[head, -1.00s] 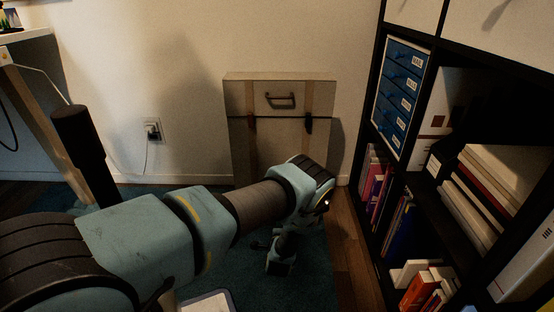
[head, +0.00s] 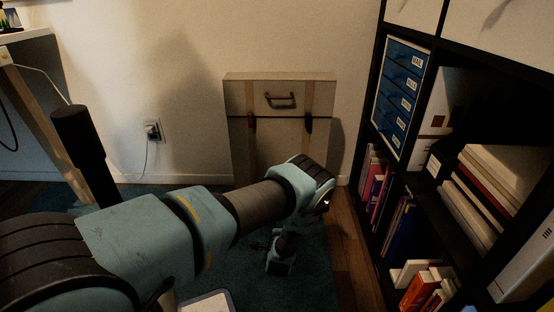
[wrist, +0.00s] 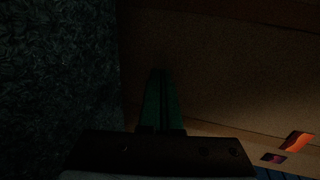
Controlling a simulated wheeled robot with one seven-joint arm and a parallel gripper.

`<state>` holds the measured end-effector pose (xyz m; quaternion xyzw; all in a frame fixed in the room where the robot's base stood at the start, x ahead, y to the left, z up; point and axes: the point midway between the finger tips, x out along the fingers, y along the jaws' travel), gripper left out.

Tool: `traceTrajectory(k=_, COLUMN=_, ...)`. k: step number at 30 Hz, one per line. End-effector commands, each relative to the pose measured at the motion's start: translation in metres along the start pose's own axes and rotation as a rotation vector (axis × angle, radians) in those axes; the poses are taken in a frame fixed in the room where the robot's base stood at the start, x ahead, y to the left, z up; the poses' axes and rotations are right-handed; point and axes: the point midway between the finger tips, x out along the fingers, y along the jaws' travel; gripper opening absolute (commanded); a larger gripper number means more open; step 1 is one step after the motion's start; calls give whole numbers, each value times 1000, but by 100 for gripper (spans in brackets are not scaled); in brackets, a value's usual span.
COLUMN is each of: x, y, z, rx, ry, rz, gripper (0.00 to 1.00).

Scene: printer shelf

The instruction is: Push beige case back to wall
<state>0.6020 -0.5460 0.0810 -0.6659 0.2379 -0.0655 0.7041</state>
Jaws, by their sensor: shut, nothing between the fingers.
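The beige case (head: 277,128) stands upright at the white wall in the head view, with a handle near its top and two straps down its front. A gap to the wall cannot be judged. My forearm and wrist hide its lower right part. My gripper (wrist: 158,100) shows in the wrist view as two green fingers, shut together and empty. In the head view the end of my arm is low in front of the case, and the fingertips are hard to make out. Contact with the case cannot be told.
A dark shelf (head: 392,170) with books and binders stands close on the right. A teal rug (head: 310,275) covers the floor, with a strip of wood floor (head: 345,245) beside the shelf. A wall socket (head: 152,130) with a cable is left of the case.

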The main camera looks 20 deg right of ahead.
Motion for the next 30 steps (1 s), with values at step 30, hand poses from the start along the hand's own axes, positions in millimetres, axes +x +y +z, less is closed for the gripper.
traceTrajectory(k=30, x=38, y=-10, z=-2, rx=-1, ry=3, rz=-4, gripper=0)
